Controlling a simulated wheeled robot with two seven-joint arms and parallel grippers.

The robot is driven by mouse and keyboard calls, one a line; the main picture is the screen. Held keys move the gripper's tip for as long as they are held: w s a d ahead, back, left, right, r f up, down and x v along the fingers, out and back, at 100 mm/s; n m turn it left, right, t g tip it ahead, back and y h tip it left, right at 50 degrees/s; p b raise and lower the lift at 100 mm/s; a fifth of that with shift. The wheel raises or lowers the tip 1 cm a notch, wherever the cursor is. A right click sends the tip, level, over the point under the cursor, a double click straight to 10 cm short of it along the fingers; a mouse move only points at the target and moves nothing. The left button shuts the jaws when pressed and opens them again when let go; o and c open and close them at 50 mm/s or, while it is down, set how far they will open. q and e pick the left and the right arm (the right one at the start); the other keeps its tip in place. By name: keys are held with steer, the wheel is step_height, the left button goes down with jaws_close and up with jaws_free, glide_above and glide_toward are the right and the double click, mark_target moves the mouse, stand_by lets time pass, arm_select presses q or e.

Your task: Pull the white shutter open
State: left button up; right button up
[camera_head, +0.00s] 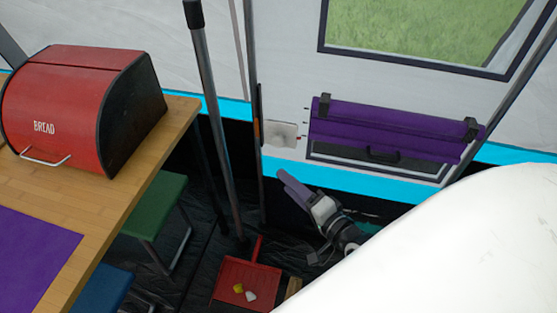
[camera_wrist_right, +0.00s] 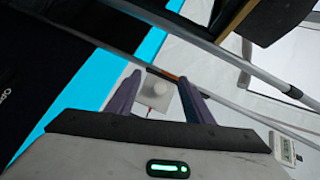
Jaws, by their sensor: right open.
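On the tent wall in the head view hangs a purple shutter-like panel (camera_head: 385,128) with dark clips at both ends. A dark handle (camera_head: 383,154) sits at its lower edge, above a pale frame. I cannot make out a plainly white shutter. My right gripper (camera_head: 283,178) is open, with purple-grey fingers, below and left of the panel and apart from it. In the right wrist view, the open fingers (camera_wrist_right: 160,78) have nothing between them; a white wall box (camera_wrist_right: 158,92) shows beyond. My left gripper is not in view.
A wooden table (camera_head: 110,222) with a red bread box (camera_head: 55,110) stands at left, a green stool (camera_head: 153,207) beside it. Tent poles (camera_head: 213,110) rise in the middle. A red dustpan (camera_head: 246,280) lies on the dark floor. A large white shape hides the lower right.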

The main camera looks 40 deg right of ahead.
mark_target(280, 144)
steer(key=w+d+m+b, duration=0.1)
steer(key=w+d, duration=0.1)
steer(key=w, duration=0.1)
steer(key=w+d+m+t+h+b, duration=0.1)
steer(key=w+d+m, duration=0.1)
steer(key=w, duration=0.2)
steer(key=w+d+m+h, duration=0.1)
steer(key=w, duration=0.2)
steer(key=shift+w+d+r+t+b, duration=0.3)
steer(key=shift+w+d+r+b, duration=0.05)
steer(key=shift+d+b, duration=0.05)
steer(key=shift+w, duration=0.6)
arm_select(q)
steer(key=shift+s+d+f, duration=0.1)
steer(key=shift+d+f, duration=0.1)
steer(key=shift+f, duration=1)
arm_select(e)
steer(key=shift+w, duration=0.15)
